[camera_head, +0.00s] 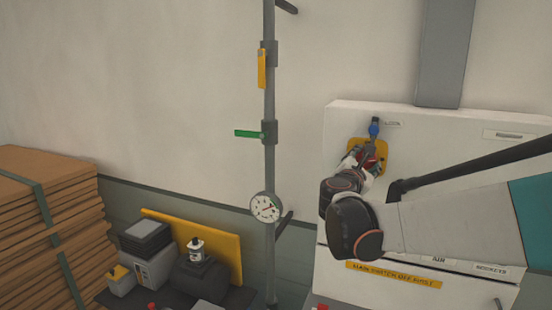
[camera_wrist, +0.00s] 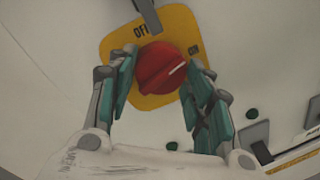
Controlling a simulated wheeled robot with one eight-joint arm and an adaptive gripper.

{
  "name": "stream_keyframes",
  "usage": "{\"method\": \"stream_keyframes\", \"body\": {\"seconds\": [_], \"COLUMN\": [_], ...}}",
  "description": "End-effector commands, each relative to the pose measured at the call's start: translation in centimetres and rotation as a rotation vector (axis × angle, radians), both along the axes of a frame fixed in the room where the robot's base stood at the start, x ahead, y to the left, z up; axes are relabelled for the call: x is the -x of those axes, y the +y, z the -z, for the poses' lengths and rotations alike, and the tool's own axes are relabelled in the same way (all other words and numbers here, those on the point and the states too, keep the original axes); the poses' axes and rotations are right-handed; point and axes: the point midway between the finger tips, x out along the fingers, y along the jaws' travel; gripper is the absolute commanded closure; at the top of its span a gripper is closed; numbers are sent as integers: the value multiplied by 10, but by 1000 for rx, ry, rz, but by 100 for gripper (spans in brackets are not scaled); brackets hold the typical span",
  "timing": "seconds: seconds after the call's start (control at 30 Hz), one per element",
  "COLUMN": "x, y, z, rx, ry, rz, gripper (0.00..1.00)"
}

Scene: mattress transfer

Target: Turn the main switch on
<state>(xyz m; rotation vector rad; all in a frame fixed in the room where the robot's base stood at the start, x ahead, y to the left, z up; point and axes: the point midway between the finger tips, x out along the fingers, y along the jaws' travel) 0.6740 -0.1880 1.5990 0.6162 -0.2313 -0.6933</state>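The main switch is a red round knob (camera_wrist: 160,68) on a yellow plate (camera_wrist: 178,22) marked OFF at upper left and ON at right. A white line on the knob points right and slightly up, roughly toward the ON side. In the head view the plate (camera_head: 383,147) is on the front of a white cabinet. My gripper (camera_wrist: 161,60) is at the knob, one teal finger on each side of it. The fingers are spread about the knob's width; whether they touch its sides is unclear. In the head view my gripper (camera_head: 362,160) covers much of the knob.
A blue-handled padlock-like part (camera_head: 375,128) hangs just above the plate. The white cabinet (camera_head: 440,130) has a yellow label strip (camera_head: 394,275) lower down. A grey pipe (camera_head: 270,165) with a gauge (camera_head: 265,207) and green and yellow handles stands left of the cabinet.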

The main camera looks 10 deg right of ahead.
Motion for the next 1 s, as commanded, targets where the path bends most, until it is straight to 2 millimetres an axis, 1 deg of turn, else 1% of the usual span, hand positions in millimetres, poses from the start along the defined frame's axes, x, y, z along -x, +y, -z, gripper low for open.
{"method": "stream_keyframes", "body": {"seconds": [0.23,0.53,0.83,0.87,0.9,0.93,0.97,1.0], "x": [-1,1,1,1,1,1,1,1], "y": [0,1,2,2,2,2,2,2], "z": [0,-2,-3,-3,-3,-3,-3,-3], "rx": [-21,-205,-218,-217,-217,-217,-218,-218], "ry": [-14,-139,-148,-148,-148,-148,-148,-148], "rz": [0,-1,-4,-5,-5,-5,-4,-4], "gripper": [77,77,77,51,42,35,33,33]}}
